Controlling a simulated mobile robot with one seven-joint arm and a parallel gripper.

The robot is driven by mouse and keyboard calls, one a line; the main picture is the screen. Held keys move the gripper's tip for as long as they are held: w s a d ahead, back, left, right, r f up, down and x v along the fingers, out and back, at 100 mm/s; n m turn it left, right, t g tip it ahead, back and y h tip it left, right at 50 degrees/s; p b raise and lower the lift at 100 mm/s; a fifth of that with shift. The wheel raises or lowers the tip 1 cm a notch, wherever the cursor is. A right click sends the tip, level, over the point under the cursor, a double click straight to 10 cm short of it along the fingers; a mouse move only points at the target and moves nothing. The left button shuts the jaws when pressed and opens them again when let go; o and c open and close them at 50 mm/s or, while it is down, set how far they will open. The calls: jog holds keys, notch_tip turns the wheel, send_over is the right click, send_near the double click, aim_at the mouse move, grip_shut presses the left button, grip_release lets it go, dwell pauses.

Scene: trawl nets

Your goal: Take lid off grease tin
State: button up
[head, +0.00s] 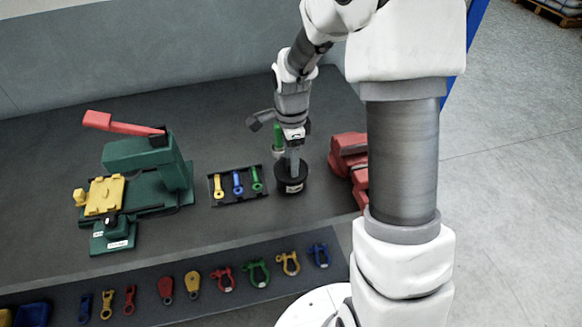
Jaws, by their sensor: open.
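The grease tin is most likely the short, round black tin (291,186) with a small pale label on its front, standing on the dark bench (240,222). My gripper (294,170) points down right over its top, with the fingertips at or just above it. The fingers hide part of the top, so I cannot make out the lid's edge or tell whether they touch it. The gripper is open and I see nothing held in it.
A green-handled item (277,138) stands close behind the tin. A tray of small coloured tools (238,202) lies to its left, a red vise-like tool (347,155) to its right. A green press (140,175) stands farther left. Shackles and blocks (225,279) line the front shelf.

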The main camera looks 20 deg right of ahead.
jog(key=shift+f, duration=0.2)
grip_shut()
jog(key=shift+r, duration=0.15)
dwell(0.3)
